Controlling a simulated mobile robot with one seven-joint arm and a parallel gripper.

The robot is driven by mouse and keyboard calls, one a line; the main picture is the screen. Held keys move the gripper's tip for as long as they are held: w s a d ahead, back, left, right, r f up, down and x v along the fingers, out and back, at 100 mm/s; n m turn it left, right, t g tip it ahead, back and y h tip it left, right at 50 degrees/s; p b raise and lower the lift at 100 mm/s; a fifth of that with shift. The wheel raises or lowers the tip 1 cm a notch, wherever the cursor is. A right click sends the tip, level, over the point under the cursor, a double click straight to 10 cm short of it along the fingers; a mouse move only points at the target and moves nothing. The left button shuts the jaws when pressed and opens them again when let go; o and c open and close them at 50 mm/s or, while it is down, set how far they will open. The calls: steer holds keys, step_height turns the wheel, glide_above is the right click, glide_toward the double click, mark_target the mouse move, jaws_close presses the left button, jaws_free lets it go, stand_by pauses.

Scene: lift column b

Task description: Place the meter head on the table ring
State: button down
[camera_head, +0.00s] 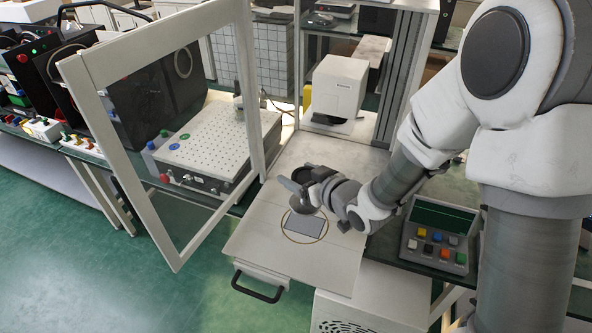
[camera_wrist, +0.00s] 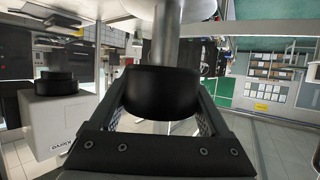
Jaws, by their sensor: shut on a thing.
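My gripper (camera_head: 312,192) is over the white table board (camera_head: 262,247), near its back right part. In the wrist view my gripper (camera_wrist: 161,88) is shut on a black round body, which I take to be the meter head (camera_wrist: 161,97). A grey post shows directly above it in that view. In the head view the held part is small, dark and partly hidden by the fingers. The table ring (camera_head: 284,232) is a thin tan circle on the board around a grey rectangle (camera_head: 304,227). The held part appears just behind the ring; its height above the board is unclear.
An open framed glass door (camera_head: 160,130) stands left of the board. A perforated plate unit (camera_head: 215,140) is behind it. A white box-shaped device (camera_head: 338,88) stands at the back. A button panel (camera_head: 437,240) is right of the board. The board's front is clear.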

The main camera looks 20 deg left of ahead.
steer(key=shift+f+b, duration=1.95)
steer(key=shift+f, duration=1.35)
steer(key=shift+f+b, duration=0.6)
steer(key=shift+b, duration=0.05)
steer(key=shift+c, duration=0.9)
jaws_free()
steer(key=shift+o, duration=0.9)
steer(key=shift+f, duration=0.1)
steer(key=shift+s+d, duration=0.1)
